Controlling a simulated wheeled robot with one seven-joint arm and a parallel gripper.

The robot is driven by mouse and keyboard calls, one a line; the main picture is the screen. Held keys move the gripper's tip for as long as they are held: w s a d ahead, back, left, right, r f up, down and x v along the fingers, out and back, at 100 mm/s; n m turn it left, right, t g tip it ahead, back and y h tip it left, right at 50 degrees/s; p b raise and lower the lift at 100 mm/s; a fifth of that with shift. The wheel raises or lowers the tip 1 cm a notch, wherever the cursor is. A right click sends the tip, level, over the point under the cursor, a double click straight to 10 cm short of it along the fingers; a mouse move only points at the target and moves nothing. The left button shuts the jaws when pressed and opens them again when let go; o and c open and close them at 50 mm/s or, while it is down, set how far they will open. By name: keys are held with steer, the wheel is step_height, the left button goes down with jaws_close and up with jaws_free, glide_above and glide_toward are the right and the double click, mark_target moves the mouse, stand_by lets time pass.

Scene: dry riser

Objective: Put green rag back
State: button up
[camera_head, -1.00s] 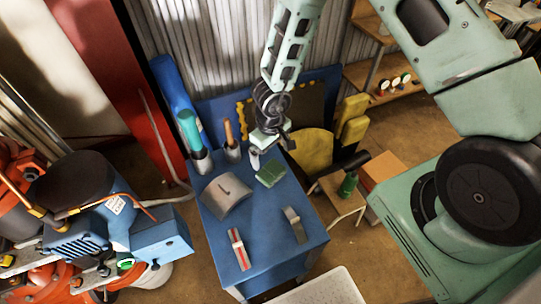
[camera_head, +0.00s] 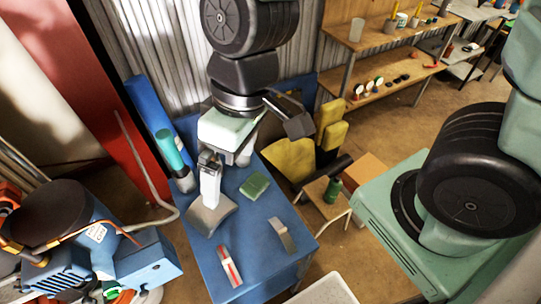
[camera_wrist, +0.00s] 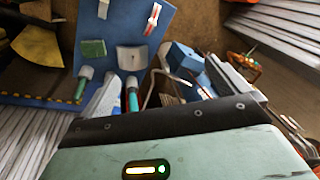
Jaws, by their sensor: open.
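The green rag (camera_head: 255,186) lies folded like a small block on the blue table (camera_head: 262,262), right of the curved grey metal piece (camera_head: 201,220). In the wrist view the rag (camera_wrist: 93,48) lies on the table at upper left, beside the grey piece (camera_wrist: 131,59). My gripper (camera_head: 226,172) is open and empty above the back left of the table. It is left of the rag and apart from it. It partly hides the grey piece and the cups behind it.
A red-and-white item (camera_head: 230,267) and a grey metal tool (camera_head: 283,236) lie on the table's front. A stool with a green bottle (camera_head: 333,190) is right. A shelf (camera_head: 385,75) stands behind.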

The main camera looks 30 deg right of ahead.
steer(key=s+d+r+h, duration=0.2)
steer(key=s+d, duration=0.1)
steer(key=d, duration=0.1)
steer(key=shift+s+d, duration=0.3)
steer(key=shift+s, duration=0.1)
step_height(320, 180, down, 11)
steer(key=b, duration=1.1)
